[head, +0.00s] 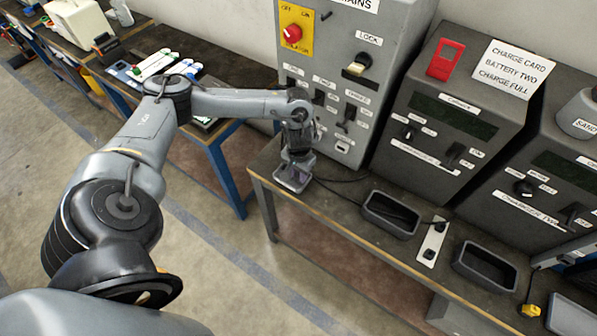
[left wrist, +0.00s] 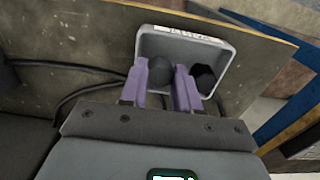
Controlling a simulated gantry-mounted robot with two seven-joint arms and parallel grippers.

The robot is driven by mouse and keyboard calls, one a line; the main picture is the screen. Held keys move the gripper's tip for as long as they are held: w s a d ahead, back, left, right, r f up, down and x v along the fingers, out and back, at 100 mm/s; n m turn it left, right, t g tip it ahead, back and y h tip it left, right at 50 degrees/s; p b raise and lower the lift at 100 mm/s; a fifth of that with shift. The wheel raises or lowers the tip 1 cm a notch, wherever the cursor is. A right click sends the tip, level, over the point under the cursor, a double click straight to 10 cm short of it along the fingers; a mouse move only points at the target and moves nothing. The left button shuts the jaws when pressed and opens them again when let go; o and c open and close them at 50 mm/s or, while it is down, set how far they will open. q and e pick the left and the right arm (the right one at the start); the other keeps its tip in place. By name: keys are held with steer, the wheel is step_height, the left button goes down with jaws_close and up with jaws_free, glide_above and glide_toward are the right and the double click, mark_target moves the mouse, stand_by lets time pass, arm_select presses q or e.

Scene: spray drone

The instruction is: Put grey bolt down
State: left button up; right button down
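My left gripper (head: 293,180) points down over a small light grey tray (head: 291,187) at the left end of the bench. In the left wrist view its two purple fingers (left wrist: 161,88) stand on either side of a rounded grey bolt (left wrist: 160,71), which fills the gap between them. The bolt is over or in the labelled tray (left wrist: 192,42); its height above the tray floor cannot be told. A darker six-sided bolt head (left wrist: 204,79) is in the tray, just right of the right finger. My right gripper is not in view.
A dark cable (head: 345,181) runs behind the tray. Two dark bins (head: 391,231) (head: 484,284) and a white socket strip (head: 432,244) lie farther right on the bench. The mains cabinet (head: 340,125) and charger boxes (head: 440,165) stand along the back.

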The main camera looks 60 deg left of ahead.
arm_select(q)
steer(key=shift+o, duration=0.6)
steer(key=shift+r, duration=0.15)
